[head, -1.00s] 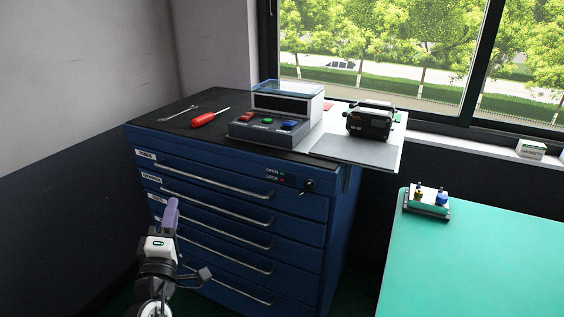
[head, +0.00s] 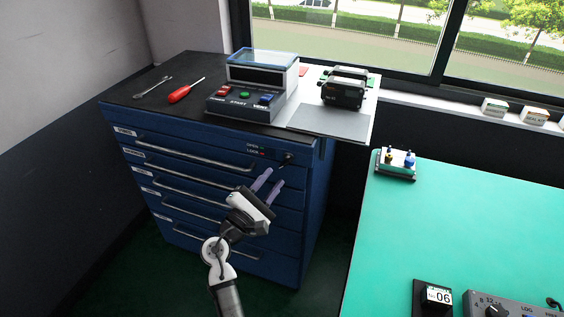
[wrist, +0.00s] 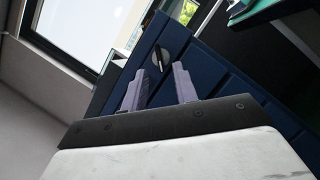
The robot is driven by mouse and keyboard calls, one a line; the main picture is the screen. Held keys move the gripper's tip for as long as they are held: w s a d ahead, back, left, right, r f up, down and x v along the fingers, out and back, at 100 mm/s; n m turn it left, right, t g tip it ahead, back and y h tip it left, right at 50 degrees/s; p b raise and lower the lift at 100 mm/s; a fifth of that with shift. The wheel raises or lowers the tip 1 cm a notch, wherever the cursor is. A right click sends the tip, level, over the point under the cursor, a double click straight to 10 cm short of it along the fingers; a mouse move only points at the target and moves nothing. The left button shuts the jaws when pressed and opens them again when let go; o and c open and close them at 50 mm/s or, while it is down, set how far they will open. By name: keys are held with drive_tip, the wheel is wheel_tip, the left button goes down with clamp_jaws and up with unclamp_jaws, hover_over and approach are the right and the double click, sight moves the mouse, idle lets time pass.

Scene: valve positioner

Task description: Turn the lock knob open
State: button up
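The lock knob (head: 288,159) is a small dark knob at the upper right of the blue drawer cabinet's (head: 215,222) front, beside the OPEN and LOCK labels (head: 255,149). A small red light shows by LOCK. My gripper (head: 271,180) is below and slightly left of the knob in the head view. Its two purple fingers are apart with nothing between them, and they look clear of the knob.
On the cabinet top are a wrench (head: 153,87), a red screwdriver (head: 186,91), a button console (head: 242,101) and a dark device (head: 343,92) on a grey plate. A green table (head: 450,220) stands at the right. Floor shows between cabinet and table.

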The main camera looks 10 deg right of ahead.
sight(283, 166)
drive_tip(key=p+x, duration=0.1)
drive_tip(key=x, duration=0.4)
drive_tip(key=shift+w+d, duration=0.15)
clamp_jaws()
